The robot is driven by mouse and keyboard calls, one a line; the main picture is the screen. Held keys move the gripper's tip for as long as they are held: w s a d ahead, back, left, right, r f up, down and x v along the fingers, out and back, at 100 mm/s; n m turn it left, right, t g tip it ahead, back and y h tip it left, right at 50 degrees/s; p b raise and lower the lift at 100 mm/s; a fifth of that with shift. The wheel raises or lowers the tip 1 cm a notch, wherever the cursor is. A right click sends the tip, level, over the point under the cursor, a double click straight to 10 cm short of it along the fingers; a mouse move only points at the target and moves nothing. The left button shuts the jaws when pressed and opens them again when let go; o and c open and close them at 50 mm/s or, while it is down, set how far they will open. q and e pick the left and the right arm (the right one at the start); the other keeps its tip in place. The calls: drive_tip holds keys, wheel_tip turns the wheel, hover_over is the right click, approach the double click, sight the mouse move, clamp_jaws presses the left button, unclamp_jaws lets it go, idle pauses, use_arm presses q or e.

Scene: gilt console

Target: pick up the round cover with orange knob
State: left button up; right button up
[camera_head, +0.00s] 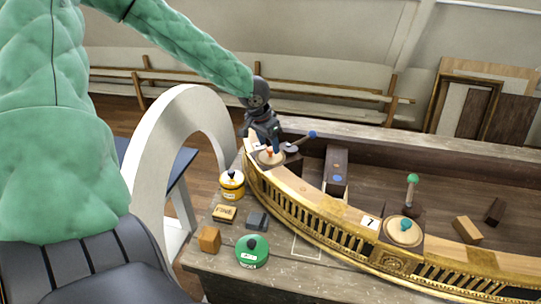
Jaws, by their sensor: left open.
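The round cover with orange knob (268,158) is a pale disc on the left end of the gilt console (330,213). Its small orange knob stands up near its middle. My left gripper (272,147) is open and points down right over the cover, close to the knob. The fingers hide part of the cover, and I cannot tell whether they touch the knob. My right gripper is not in view.
Another round cover with a teal knob (404,231) sits further right on the console. A blue-tipped lever (312,134) rises just beside my left gripper. A yellow pot (231,184), a green pot (252,252) and small blocks stand on the bench in front. A white arch (160,140) stands at left.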

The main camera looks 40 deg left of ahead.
use_arm(q)
drive_tip(key=shift+x, duration=0.95)
drive_tip(key=c, duration=1.1)
